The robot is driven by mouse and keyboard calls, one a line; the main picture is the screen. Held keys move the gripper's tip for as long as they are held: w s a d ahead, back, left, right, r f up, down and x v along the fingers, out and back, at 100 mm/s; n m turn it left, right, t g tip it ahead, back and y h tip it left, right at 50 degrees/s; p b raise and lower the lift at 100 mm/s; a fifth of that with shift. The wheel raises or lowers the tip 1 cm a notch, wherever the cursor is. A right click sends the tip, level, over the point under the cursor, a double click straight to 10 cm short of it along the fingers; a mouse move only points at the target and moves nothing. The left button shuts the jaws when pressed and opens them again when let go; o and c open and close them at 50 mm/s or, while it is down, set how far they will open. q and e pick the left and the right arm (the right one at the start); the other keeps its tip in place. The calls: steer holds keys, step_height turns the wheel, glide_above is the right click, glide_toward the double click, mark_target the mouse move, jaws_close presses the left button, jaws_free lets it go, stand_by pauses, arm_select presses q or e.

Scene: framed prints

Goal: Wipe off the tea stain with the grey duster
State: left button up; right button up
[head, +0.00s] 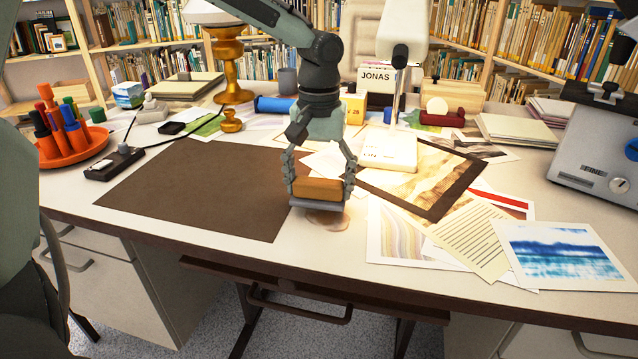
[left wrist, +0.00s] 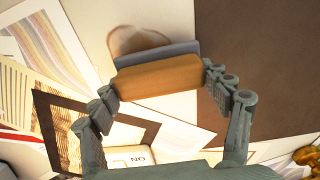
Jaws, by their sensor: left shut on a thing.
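My left gripper (head: 320,183) is shut on the duster (head: 318,190), which has an orange-brown back and a grey pad below. The duster also shows in the left wrist view (left wrist: 160,76), between the two fingers (left wrist: 160,88). The tea stain (head: 330,219) is a pale brown ring on the white desk top, near the front edge. The duster is over the rear part of the stain and hides some of it. In the left wrist view the stain (left wrist: 135,38) shows just beyond the grey pad. Whether the pad touches the desk is hard to tell. My right gripper is not in view.
A dark brown mat (head: 200,187) lies just left of the duster. A brown-framed print (head: 445,203) and loose prints (head: 557,252) lie to the right. A brass lamp (head: 231,75), an orange pen tray (head: 75,155) and a grey machine (head: 600,150) stand around the desk.

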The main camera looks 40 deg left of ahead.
arm_select(q)
steer(key=shift+f+b, duration=0.5)
steer(key=shift+f, duration=0.5)
stand_by(0.3)
